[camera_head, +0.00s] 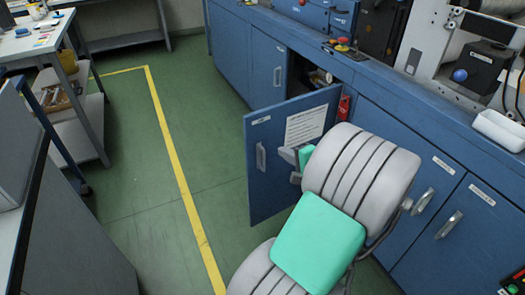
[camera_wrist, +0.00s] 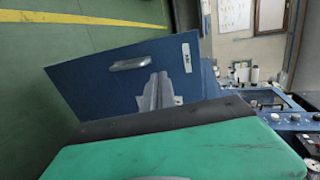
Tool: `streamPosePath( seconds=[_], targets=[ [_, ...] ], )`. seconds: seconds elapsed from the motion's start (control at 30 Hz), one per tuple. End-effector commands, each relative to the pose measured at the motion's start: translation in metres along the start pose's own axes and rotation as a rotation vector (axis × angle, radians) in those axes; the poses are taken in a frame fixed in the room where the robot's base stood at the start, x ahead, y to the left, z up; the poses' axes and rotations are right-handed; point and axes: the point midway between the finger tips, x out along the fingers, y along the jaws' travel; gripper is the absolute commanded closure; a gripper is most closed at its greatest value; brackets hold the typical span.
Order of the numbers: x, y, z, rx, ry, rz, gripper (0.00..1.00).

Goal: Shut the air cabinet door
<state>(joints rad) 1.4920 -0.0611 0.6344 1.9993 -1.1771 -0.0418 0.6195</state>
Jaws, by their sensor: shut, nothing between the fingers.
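The blue air cabinet door (camera_head: 276,183) stands partly open, swung out from the cabinet front. Its outer face, with a bar handle (camera_head: 261,156), a small label and a white notice sheet, faces me. The wrist view shows the door (camera_wrist: 95,88) turned sideways, with its handle (camera_wrist: 132,63) beyond my fingers. My gripper (camera_head: 296,165) is shut and empty on the outer side of the door, to the right of the handle. Its grey fingers (camera_wrist: 158,90) point at the door face. I cannot tell whether they touch it.
The dark cabinet opening (camera_head: 305,72) behind the door shows some contents. A red cylinder (camera_head: 344,107) is beside the door's right edge. Closed blue cabinets (camera_head: 440,190) run to the lower right. Green floor (camera_head: 150,165) to the left is clear, with a yellow line.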

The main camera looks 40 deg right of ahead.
Motion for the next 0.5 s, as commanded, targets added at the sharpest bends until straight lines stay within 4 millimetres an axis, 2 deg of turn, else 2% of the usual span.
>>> streamPosePath(
  seconds=[0.17,0.5],
  targets=[
    [0.021,0.0,0.0,0.0,-0.002,-0.003,1.0],
    [0.096,0.001,0.001,-0.004,-0.004,-0.002,1.0]
  ],
)
